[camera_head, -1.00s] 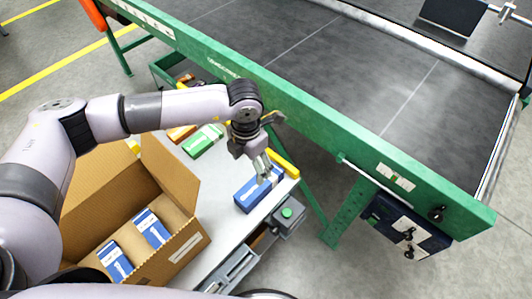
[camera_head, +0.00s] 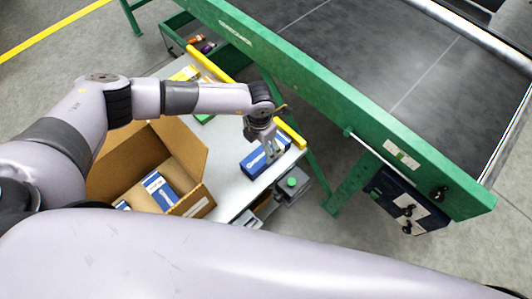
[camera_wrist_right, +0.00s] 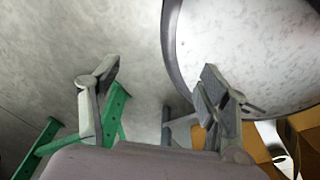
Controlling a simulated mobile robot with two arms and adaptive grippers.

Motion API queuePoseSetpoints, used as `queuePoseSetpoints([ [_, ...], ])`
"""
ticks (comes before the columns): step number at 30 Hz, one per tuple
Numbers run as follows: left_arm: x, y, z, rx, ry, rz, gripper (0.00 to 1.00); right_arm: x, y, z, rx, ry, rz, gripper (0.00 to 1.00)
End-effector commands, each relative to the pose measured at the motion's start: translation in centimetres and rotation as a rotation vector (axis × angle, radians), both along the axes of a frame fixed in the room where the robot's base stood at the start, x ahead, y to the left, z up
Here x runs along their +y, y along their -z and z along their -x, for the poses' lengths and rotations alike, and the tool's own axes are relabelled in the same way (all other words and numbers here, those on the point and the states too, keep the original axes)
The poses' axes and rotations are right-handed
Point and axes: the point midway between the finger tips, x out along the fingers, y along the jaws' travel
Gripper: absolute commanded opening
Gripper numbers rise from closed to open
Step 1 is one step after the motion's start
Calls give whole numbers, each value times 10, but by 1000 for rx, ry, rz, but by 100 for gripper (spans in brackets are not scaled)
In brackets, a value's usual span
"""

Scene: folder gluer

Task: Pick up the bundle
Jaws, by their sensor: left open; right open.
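A blue and white bundle (camera_head: 252,164) lies on the right end of the pale worktable (camera_head: 229,185). My left gripper (camera_head: 270,153) is open, pointing down with its fingers at the bundle. They hide part of its top, and I cannot tell whether they touch it. My right gripper (camera_wrist_right: 160,76) is open and empty in the right wrist view, away from the bundle. An open cardboard carton (camera_head: 190,148) at the left of the table holds blue and white bundles (camera_head: 159,188).
The green conveyor frame (camera_head: 330,89) runs behind the table. A yellow bar (camera_head: 215,66) lines the table's back edge. A green bin (camera_head: 178,45) stands behind it. A grey box with a green button (camera_head: 292,182) is at the table's right end. My right arm covers the bottom foreground.

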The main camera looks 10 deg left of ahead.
Motion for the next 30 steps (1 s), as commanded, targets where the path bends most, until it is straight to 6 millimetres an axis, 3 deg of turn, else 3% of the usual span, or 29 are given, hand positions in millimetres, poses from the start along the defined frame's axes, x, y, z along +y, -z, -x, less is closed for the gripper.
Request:
queuePoseSetpoints([
  [12,-1,48,2,2,1,-1,73,-1,-10,21,32,0,3,70],
  [21,-1,53,2,0,1,0,73,-1,-9,19,29,0,3,70],
  [30,-1,52,1,0,0,0,54,-1,-10,15,24,0,2,70],
])
